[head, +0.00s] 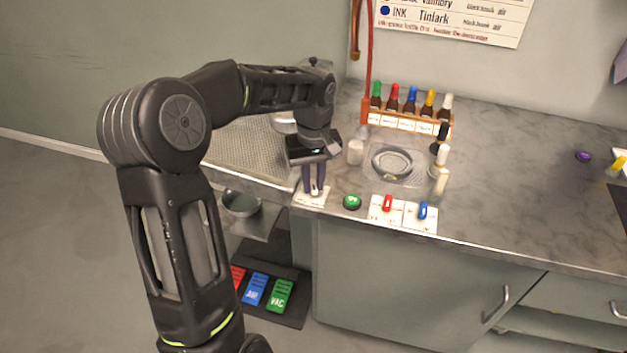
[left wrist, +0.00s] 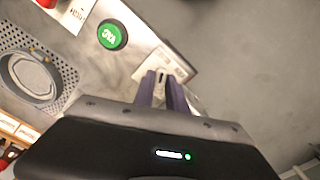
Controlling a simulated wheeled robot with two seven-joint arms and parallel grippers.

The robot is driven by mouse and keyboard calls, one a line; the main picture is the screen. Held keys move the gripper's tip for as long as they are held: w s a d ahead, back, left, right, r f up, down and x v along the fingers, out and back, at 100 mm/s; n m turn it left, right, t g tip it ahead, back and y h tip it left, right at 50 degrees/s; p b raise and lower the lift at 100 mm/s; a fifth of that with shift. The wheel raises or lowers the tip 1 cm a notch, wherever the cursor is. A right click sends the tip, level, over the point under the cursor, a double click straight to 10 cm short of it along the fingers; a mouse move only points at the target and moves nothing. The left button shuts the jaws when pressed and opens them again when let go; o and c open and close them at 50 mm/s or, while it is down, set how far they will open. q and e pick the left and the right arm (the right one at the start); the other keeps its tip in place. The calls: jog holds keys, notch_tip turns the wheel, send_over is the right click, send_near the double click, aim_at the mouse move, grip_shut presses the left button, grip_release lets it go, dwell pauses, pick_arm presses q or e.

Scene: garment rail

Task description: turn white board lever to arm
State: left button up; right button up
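The white board (head: 311,199) lies at the front edge of the counter, left of the green button (head: 352,202). A white lever (head: 314,191) stands on it, mostly hidden by my left gripper. My left gripper (head: 314,186) points down, its two purple fingers on either side of the lever at board height. In the left wrist view my gripper fingers (left wrist: 164,88) reach over the white plate (left wrist: 168,64), with a narrow gap between them. Whether they press on the lever cannot be made out. My right gripper is out of view.
Coloured pedals (head: 256,290) lie on the floor. The counter's right part is mostly clear.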

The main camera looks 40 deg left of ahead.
pick_arm(q)
grip_shut()
jog(key=shift+m, duration=0.3)
jog(key=m, duration=0.5)
jog(key=shift+p, duration=0.35)
jog(key=m, duration=0.6)
jog(key=shift+a+p, duration=0.2)
jog(key=shift+p, duration=0.15)
jog(key=shift+m, duration=0.3)
jog(key=o, duration=0.5)
grip_release()
jog(key=shift+o, duration=0.2)
jog(key=shift+r, duration=0.1)
